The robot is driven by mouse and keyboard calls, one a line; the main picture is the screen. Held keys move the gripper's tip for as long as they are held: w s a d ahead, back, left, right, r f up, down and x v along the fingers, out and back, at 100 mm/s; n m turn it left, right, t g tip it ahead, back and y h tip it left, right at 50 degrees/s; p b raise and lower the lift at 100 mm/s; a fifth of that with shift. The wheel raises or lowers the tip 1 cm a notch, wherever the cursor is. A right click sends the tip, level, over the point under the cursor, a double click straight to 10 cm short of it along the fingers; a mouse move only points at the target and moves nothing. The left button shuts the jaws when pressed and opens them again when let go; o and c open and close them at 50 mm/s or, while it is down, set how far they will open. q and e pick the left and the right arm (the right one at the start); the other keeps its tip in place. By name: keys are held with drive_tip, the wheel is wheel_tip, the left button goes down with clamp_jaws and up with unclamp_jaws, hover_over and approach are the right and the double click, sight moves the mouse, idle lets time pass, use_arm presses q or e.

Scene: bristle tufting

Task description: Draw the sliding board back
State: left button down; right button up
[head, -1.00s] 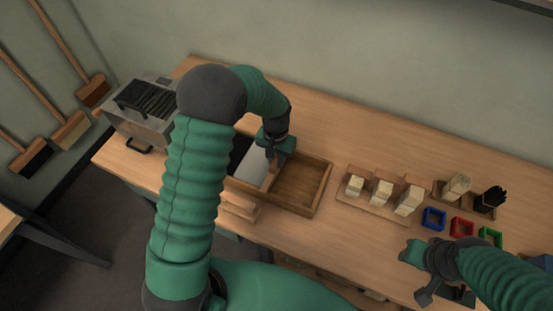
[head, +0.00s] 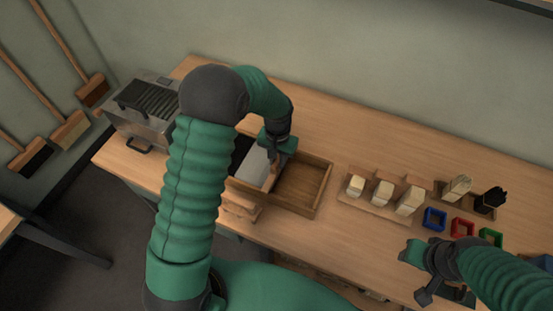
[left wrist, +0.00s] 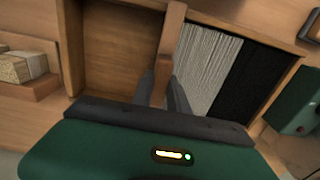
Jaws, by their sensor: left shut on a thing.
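A wooden trough (head: 322,197) lies on the bench, with white and black bristle at its left and an empty right part. The sliding board (head: 272,178) stands across it, between the white bristle (head: 254,165) and the empty part. It also shows in the left wrist view (left wrist: 174,30), where the bristle is on its right. My left gripper (left wrist: 165,88) is shut on the board's upright grip; in the head view the gripper (head: 277,152) is over the trough.
A metal machine (head: 142,112) with a slotted top stands at the left. The bench behind the trough is clear.

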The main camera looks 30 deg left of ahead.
use_arm(q)
drive_tip(key=d, duration=0.9)
drive_tip(key=w+d+p, duration=0.1)
drive_tip(key=d, duration=0.4)
drive_tip(key=shift+d, duration=0.15)
drive_tip(key=shift+a, duration=0.2)
drive_tip(key=c, duration=1.6)
unclamp_jaws()
drive_tip(key=o, duration=0.3)
drive_tip(key=shift+d, duration=0.3)
drive_tip(key=shift+r, duration=0.1)
wheel_tip(320, 180, up, 16)
drive_tip(key=shift+r, duration=0.25)
